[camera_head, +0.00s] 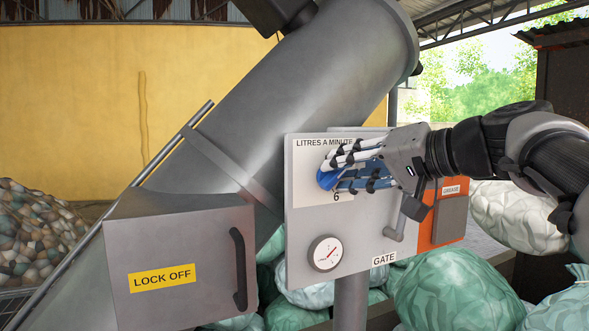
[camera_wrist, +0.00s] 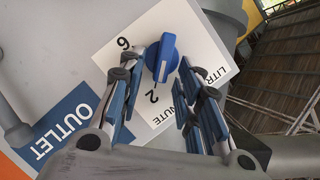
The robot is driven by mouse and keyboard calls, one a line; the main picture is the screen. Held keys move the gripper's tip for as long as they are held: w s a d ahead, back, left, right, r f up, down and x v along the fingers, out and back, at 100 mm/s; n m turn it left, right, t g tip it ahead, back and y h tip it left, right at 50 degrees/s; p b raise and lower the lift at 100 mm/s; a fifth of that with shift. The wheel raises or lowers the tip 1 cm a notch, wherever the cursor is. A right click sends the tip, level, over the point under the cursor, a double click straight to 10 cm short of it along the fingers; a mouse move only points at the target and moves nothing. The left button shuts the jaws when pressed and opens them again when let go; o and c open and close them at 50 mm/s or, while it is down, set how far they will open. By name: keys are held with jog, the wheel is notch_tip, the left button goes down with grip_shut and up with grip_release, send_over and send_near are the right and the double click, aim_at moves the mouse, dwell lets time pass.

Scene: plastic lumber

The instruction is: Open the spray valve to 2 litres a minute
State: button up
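The blue spray valve knob (camera_head: 327,180) sits on a white dial plate headed LITRES A MINUTE on the grey panel (camera_head: 300,225). In the wrist view the knob (camera_wrist: 161,57) carries a white line that points roughly towards the printed 2; whether it lines up exactly I cannot tell. A 6 is printed on the other side. My gripper (camera_wrist: 163,74) is open, with one finger on each side of the knob, its tips close to it. Contact is not clear. In the head view my gripper (camera_head: 332,174) hides much of the dial.
Below the dial are a round gauge (camera_head: 325,253) and a GATE label (camera_head: 384,259) under a grey lever (camera_head: 400,225). An orange panel (camera_head: 426,228) is at right. A LOCK OFF box (camera_head: 180,262) stands at left. Filled sacks (camera_head: 455,290) lie below.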

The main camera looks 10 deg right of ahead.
jog(key=v, duration=1.2)
